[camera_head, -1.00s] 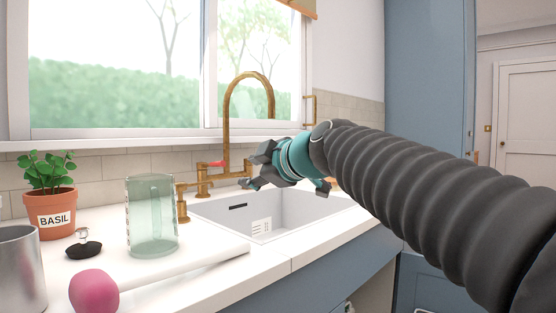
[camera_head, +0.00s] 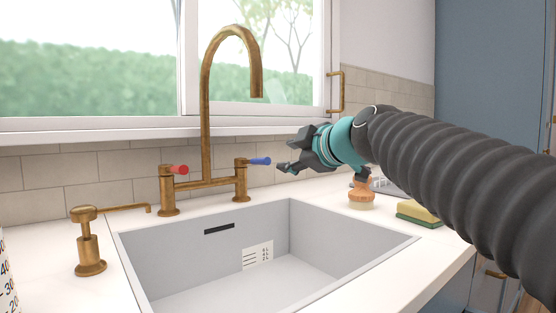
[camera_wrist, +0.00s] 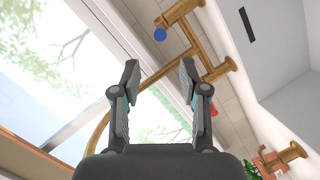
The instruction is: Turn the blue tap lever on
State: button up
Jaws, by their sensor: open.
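The blue tap lever (camera_head: 259,161) sticks out to the right from the right-hand post of the brass tap (camera_head: 204,120). In the wrist view its round blue end (camera_wrist: 160,34) faces me, beyond the fingertips and roughly midway between them. My gripper (camera_head: 288,160) is open and empty, just right of the lever with a small gap. In the wrist view both fingers of my gripper (camera_wrist: 160,70) stand apart with nothing between them. The red lever (camera_head: 178,169) is on the left post and points right; it partly shows behind a finger in the wrist view (camera_wrist: 214,110).
The grey sink (camera_head: 330,243) lies below the tap. A brass soap dispenser (camera_head: 90,250) stands at left. A wooden brush (camera_head: 361,195) and a yellow-green sponge (camera_head: 417,213) lie on the counter at right, below my arm. The window (camera_head: 90,70) is behind the tap.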

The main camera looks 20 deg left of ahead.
aim_at(262, 162)
jog(key=p+x, duration=0.3)
jog(key=x, duration=0.9)
jog(key=shift+s+r+p, duration=0.1)
jog(key=shift+p, duration=0.25)
jog(key=shift+x, duration=0.95)
grip_shut()
